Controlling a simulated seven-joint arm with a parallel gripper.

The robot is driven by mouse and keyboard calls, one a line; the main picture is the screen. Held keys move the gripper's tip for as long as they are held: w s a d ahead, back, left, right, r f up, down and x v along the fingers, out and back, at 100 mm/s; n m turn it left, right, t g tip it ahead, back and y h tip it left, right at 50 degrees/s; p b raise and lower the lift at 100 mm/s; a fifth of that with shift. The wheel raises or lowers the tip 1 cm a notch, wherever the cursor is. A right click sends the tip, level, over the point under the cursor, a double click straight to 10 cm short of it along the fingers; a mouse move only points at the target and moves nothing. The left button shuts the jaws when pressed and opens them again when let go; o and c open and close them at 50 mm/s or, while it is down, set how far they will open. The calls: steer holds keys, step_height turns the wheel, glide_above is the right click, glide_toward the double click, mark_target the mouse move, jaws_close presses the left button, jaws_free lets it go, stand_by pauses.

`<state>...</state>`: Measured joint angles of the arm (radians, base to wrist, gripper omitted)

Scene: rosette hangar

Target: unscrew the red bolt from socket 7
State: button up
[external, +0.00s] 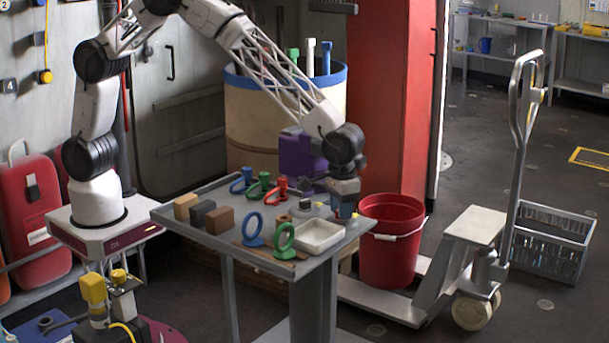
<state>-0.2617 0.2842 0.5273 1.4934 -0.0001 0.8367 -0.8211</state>
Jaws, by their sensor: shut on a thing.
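A red ring-headed piece (277,189) stands upright near the back of the grey table (190,209); I cannot tell whether it is the red bolt. No socket numbers are readable, so I cannot pick out socket 7. My gripper (346,216) points down over the table's right back corner, behind the white tray and apart from the red piece. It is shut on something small. A bluish patch shows between or on the fingers, but what is held is too small and hidden to name.
Blue (241,181) and green (259,184) ring pieces stand left of the red one. A blue ring (253,230), a green ring (284,240) and a white tray (318,246) are at the front. Several blocks (219,220) sit left. A red bucket (389,255) stands right of the table.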

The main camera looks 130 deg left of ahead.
steer(key=shift+n, duration=0.5)
steer(key=n, duration=0.4)
steer(key=shift+n, duration=0.4)
steer(key=shift+r+n, duration=0.1)
steer(key=shift+n, duration=2.2)
steer(key=shift+n, duration=0.8)
steer(key=n, duration=0.6)
steer(key=shift+n, duration=1)
steer(key=shift+n, duration=0.3)
steer(key=shift+n, duration=2)
